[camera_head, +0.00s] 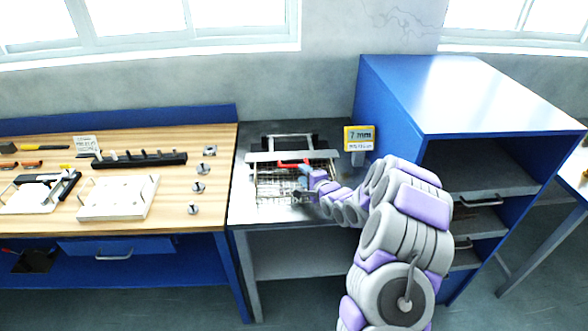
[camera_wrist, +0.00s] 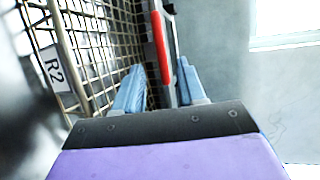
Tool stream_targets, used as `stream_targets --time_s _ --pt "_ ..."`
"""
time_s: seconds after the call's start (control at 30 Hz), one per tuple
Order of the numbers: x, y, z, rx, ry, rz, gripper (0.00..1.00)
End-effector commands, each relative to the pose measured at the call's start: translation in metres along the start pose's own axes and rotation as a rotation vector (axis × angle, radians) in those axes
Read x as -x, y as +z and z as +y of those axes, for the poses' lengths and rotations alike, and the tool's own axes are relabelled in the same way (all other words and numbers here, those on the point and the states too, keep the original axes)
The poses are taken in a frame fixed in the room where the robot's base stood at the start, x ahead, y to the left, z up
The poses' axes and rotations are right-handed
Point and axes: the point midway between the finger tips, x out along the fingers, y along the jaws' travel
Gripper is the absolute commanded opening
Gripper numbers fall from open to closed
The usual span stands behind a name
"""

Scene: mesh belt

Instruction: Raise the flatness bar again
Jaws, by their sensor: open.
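The flatness bar (camera_head: 262,157) is a pale grey bar lying across the far part of the mesh belt (camera_head: 268,185) on the grey bench. Its red handle (camera_head: 291,165) shows near the middle of the bar, just ahead of my gripper (camera_head: 304,176). In the wrist view, the red handle (camera_wrist: 158,45) lies beyond and roughly between the two blue fingertips of my gripper (camera_wrist: 161,66). The fingers are apart, and I see no grip on the handle. The wire mesh (camera_wrist: 95,45) fills the left side there. Whether the bar touches the mesh is hard to tell.
A "7 mm" sign (camera_head: 359,138) stands at the bench's right, near a blue cabinet (camera_head: 400,110). A tag marked R2 (camera_wrist: 54,68) hangs on the mesh side. A wooden workbench (camera_head: 165,215) with tools stands left. The bench front is partly clear.

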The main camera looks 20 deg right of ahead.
Motion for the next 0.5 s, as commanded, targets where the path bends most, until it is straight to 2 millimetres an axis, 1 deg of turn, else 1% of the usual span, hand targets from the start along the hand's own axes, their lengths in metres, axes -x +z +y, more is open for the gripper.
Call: stream_targets --time_s 0.03,0.1,0.3,0.5 --pt "-0.009 0.0 0.002 0.004 0.0 -0.001 0.4" --pt "-0.021 0.002 0.002 0.002 0.001 -0.003 0.4" --pt "-0.05 0.001 0.002 0.001 -0.001 -0.001 0.4" --pt "-0.07 0.0 0.001 0.001 0.001 0.0 0.4"
